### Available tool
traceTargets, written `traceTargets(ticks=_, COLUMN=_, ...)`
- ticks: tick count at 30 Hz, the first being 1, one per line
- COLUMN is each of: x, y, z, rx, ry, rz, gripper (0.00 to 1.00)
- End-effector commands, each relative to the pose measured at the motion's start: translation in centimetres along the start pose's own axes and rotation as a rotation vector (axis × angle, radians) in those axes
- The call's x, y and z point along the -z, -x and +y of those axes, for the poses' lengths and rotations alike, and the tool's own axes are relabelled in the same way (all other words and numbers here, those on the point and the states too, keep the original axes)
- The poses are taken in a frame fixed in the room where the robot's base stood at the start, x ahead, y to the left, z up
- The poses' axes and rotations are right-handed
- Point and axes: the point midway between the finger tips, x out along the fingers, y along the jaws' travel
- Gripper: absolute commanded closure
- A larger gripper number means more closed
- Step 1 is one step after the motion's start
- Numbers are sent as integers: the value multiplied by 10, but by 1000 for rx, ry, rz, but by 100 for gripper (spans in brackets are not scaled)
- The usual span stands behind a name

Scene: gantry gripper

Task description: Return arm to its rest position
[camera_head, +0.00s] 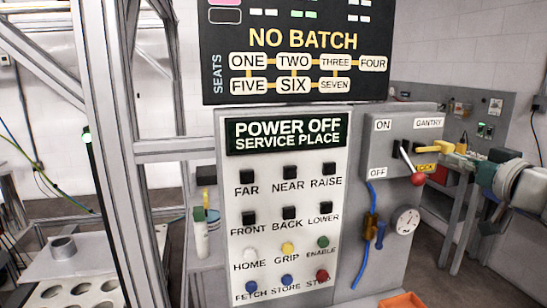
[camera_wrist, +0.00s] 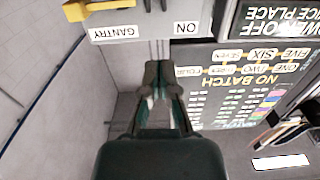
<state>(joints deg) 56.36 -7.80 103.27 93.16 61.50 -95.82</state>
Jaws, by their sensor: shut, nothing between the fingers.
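My gripper (camera_wrist: 163,72) points away from the wrist camera, with its dark fingertips together and nothing between them. The box also shows upside down beyond my fingers in the wrist view (camera_wrist: 180,50). The box's lever has a red knob (camera_head: 418,179) and slants down to the right. A yellow piece (camera_head: 432,146) sits by the GANTRY label. I cannot tell whether my gripper touches anything.
The white button panel (camera_head: 257,240) stands left of the box, under a sign (camera_head: 288,133) reading POWER OFF, SERVICE PLACE. A dark board (camera_head: 220,85) above reads NO BATCH. A metal frame post (camera_head: 110,130) stands left. An orange tray (camera_head: 402,300) lies low in front.

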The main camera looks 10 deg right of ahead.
Motion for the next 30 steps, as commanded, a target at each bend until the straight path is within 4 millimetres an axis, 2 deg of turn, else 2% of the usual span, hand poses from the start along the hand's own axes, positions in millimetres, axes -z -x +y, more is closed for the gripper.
traceTargets(ticks=2, x=-10, y=-7, z=-22, rx=37, ry=-29, rz=-48, gripper=100)
traceTargets(ticks=4, x=-28, y=-14, z=-53, rx=85, ry=-73, rz=-132, gripper=100)
traceTargets(ticks=8, x=-75, y=-17, z=-125, rx=170, ry=-165, rz=-350, gripper=100)
traceTargets(ticks=12, x=-125, y=0, z=-190, rx=205, ry=-222, rz=-585, gripper=100)
traceTargets(ticks=15, x=-159, y=20, z=-227, rx=196, ry=-232, rz=-736, gripper=100)
traceTargets(ticks=18, x=-190, y=45, z=-254, rx=162, ry=-218, rz=-867, gripper=100)
traceTargets(ticks=21, x=-219, y=72, z=-272, rx=111, ry=-183, rz=-973, gripper=100)
traceTargets(ticks=27, x=-260, y=115, z=-285, rx=-14, ry=-85, rz=-1073, gripper=100)
traceTargets(ticks=30, x=-270, y=126, z=-285, rx=-57, ry=-51, rz=-1080, gripper=100)
